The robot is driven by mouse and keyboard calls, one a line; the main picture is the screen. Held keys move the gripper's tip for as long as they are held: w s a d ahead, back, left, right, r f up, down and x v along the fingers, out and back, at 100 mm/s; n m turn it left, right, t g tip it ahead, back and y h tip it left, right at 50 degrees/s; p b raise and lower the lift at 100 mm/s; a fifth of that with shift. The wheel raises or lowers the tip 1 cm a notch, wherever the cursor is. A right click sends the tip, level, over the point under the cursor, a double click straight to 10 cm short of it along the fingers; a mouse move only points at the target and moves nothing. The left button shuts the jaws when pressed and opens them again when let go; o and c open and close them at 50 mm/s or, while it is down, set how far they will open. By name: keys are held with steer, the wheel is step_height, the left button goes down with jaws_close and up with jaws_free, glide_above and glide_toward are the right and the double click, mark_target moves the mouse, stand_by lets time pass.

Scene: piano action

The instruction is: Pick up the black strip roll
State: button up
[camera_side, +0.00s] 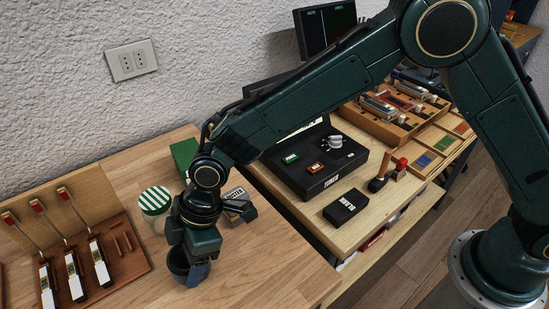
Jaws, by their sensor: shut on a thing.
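The black strip roll (177,261) is a dark round thing low at the left side of my gripper, on or just above the left wooden table; I cannot tell which. My gripper (190,272) points down and is shut on the roll. A blue-grey finger covers part of the roll on its right side.
A jar with a green-and-white striped lid (155,201), a green box (184,153) and a small labelled box (236,194) stand close behind my gripper. A wooden rack (119,235) with piano hammers is left. The table's front right is clear. A black button console (312,180) is right.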

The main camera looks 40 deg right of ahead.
step_height(320, 180, up, 18)
stand_by(0.5)
stand_by(0.5)
